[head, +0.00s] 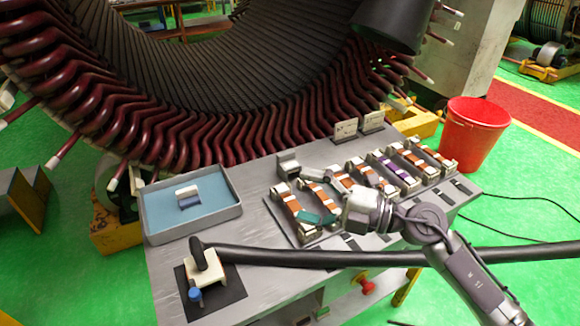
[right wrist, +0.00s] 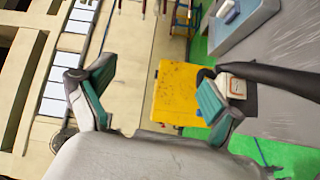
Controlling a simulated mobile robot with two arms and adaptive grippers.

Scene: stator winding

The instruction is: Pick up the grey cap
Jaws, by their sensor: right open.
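A small grey block (head: 288,165) stands on the grey table (head: 250,262) just behind the left end of a row of copper-coloured pieces; I cannot tell for sure that it is the grey cap. My right gripper (head: 313,198) is open above the left part of that row, with its teal-padded fingers apart. It partly hides the pieces under it. In the right wrist view the two fingers of the right gripper (right wrist: 153,97) are wide apart with nothing between them. My left gripper is not in view.
A blue-floored tray (head: 155,228) holds a white and blue block (head: 188,196). A black hose (head: 300,258) runs across the table front from a white fitting (head: 203,272). Two small plates (head: 346,130) stand behind the row. A red bucket (head: 472,135) and the large stator (head: 150,125) border the table.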

